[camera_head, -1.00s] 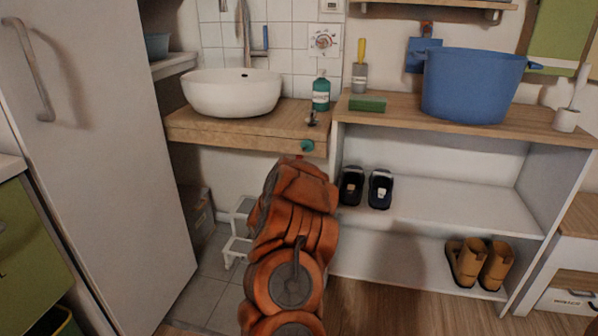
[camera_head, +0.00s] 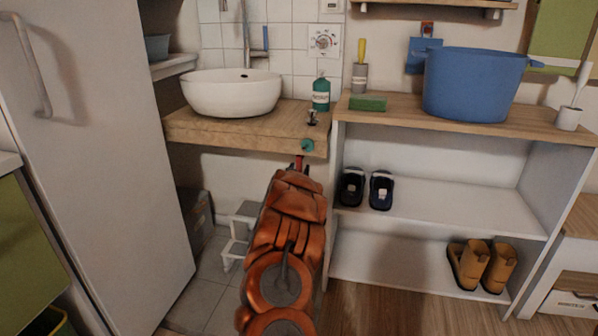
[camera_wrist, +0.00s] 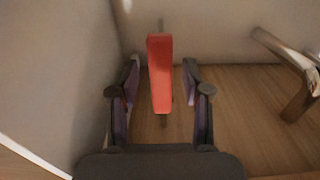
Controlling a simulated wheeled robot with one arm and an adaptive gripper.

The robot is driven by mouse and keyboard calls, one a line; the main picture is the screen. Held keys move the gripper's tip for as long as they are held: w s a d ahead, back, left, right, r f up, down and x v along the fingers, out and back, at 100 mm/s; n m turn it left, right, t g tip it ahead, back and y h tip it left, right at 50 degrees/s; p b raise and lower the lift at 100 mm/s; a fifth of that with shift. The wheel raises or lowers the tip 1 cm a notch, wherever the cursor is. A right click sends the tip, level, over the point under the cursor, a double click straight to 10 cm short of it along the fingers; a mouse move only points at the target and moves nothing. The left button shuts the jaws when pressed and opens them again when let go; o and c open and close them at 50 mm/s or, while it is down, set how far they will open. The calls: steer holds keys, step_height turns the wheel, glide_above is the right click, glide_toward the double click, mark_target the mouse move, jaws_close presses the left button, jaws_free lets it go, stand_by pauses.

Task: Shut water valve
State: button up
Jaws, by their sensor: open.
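The red valve handle (camera_wrist: 160,88) is a long flat bar in the wrist view, standing lengthwise between my two fingers. A thin grey stem shows past its far end. My gripper (camera_wrist: 161,72) is open, one finger on each side of the handle, with a visible gap at both sides. In the head view a small red piece of the handle (camera_head: 299,162) shows below the counter edge, just above the top of my orange arm. My gripper and most of the handle are hidden there behind my arm.
A shelf unit (camera_head: 440,205) stands close at the right. A white step stool (camera_head: 240,232) is at the left.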

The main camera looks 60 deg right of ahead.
steer(key=shift+w+d, duration=0.2)
steer(key=shift+d, duration=0.2)
jaws_close()
stand_by(0.4)
